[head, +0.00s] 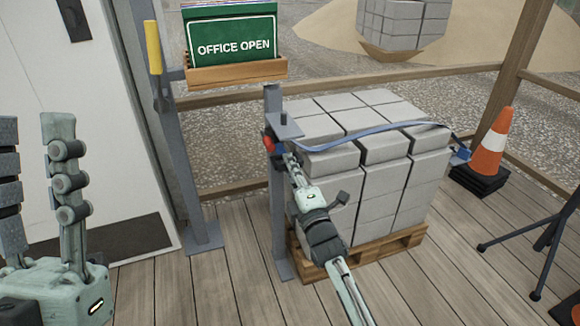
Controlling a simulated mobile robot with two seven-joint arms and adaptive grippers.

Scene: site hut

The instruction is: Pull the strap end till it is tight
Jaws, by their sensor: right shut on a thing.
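A blue strap (392,127) runs over the top of a stack of pale grey blocks (350,170). It goes from near a grey post (275,205) on the left to a small blue-grey fitting (461,155) on the right. It curves and does not lie flat along the blocks. My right gripper (274,151) is shut beside the post, at a small red and blue piece (268,141) that looks like the strap end. The gripper partly hides it. My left gripper (30,130) stands raised at the left edge, open and empty, fingers apart.
The blocks stand on a wooden pallet (380,246) on a plank floor. A green sign (232,35) sits in a wooden holder. An orange cone (492,143) and a dark tripod leg (510,239) are at the right. A pale door (95,120) is behind my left gripper.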

